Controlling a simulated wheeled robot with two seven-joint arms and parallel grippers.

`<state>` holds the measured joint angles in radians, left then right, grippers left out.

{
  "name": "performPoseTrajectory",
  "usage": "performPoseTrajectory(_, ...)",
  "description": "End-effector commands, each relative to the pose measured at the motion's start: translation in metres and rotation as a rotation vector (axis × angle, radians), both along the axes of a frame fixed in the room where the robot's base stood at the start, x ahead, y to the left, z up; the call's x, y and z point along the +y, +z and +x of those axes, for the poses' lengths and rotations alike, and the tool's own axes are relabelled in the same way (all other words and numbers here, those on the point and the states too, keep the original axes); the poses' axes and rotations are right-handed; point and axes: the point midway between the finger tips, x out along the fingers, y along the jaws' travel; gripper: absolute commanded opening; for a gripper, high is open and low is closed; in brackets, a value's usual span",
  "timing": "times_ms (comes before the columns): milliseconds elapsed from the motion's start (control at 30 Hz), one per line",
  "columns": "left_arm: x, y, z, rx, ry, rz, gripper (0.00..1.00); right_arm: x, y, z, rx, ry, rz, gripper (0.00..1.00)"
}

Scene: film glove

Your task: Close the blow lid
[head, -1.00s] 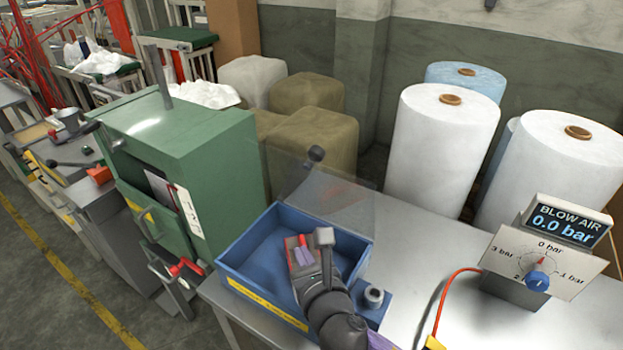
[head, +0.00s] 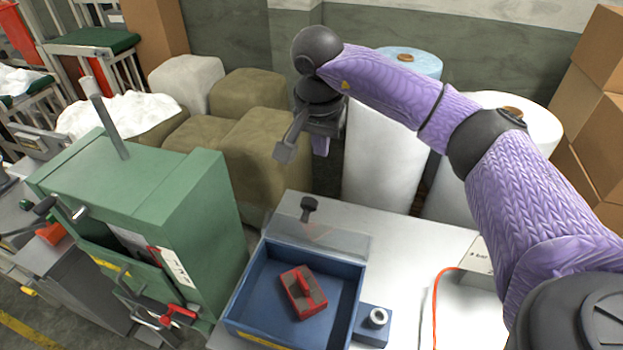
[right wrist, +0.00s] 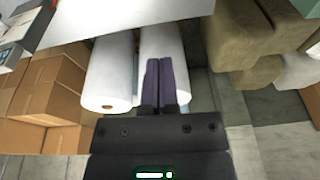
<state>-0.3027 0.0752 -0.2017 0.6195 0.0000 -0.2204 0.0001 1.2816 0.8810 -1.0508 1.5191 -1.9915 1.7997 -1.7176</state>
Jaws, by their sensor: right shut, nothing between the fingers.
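The blow lid (head: 338,243) is a clear, see-through panel with a dark knob (head: 309,206). It stands raised at the back edge of the blue box (head: 348,292), whose top is open. A red block with a dark top (head: 303,291) lies inside the box. My right gripper (head: 321,146) is in the air above and behind the lid, apart from it and empty. In the right wrist view its purple fingers (right wrist: 166,84) are together. My left gripper is not in view.
A green cabinet (head: 185,195) stands left of the box. A small blue block with a metal ring (head: 375,321) sits at the box's right, near an orange hose (head: 435,300). Wrapped bales (head: 262,150) and white film rolls (head: 380,160) stand behind the grey table (head: 410,240).

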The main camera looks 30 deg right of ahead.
Motion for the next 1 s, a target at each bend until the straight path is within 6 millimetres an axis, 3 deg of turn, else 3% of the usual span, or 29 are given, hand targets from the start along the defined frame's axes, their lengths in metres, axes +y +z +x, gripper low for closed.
performPoseTrajectory(267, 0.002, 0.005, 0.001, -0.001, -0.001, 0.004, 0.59, -0.008, -0.059, 0.008, 0.004, 0.003, 0.002, 0.00)
performPoseTrajectory(500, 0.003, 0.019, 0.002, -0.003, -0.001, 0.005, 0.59, 0.018, -0.069, -0.011, 0.000, 0.007, 0.003, 0.00)
performPoseTrajectory(1000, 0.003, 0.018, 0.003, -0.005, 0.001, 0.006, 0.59, 0.021, -0.073, -0.013, -0.005, 0.005, -0.001, 0.00)
